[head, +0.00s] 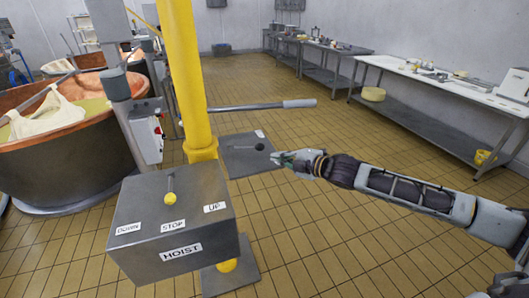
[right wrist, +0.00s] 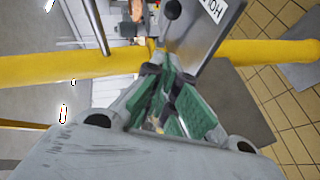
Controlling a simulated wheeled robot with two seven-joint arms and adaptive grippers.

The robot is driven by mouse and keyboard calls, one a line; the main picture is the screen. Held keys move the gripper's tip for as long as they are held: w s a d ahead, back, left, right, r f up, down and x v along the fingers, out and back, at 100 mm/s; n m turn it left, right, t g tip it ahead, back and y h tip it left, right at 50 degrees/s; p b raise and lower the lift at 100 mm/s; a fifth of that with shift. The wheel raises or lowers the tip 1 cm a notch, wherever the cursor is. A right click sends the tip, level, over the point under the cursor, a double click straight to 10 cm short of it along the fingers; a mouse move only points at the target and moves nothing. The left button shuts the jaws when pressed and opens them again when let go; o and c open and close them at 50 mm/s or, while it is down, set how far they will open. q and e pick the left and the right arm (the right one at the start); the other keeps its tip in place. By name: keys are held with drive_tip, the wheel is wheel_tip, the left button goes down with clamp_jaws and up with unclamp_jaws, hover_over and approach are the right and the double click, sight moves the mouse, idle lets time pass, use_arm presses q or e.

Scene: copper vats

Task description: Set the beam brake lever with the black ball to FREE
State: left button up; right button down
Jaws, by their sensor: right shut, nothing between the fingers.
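The black ball (head: 259,147) tops the brake lever, above a grey plate (head: 240,162) behind the yellow post. In the head view the lever points right, towards my right gripper (head: 281,158). The right gripper is shut and empty, just right of the ball and apart from it. In the right wrist view the black ball (right wrist: 172,9) is at the top edge, beyond the green-padded fingers (right wrist: 170,88). A white label (right wrist: 212,10) beside it is cut off and starts with "HO". No FREE label is readable. My left gripper is not in view.
A hoist box (head: 150,222) with a yellow-ball lever stands at front left. The yellow post (head: 185,75) rises behind it. A grey-ended bar (head: 299,103) juts right above the plate. A copper vat (head: 65,155) is at left.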

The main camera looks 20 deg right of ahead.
drive_tip(key=shift+f, duration=0.3)
drive_tip(key=shift+w, duration=0.2)
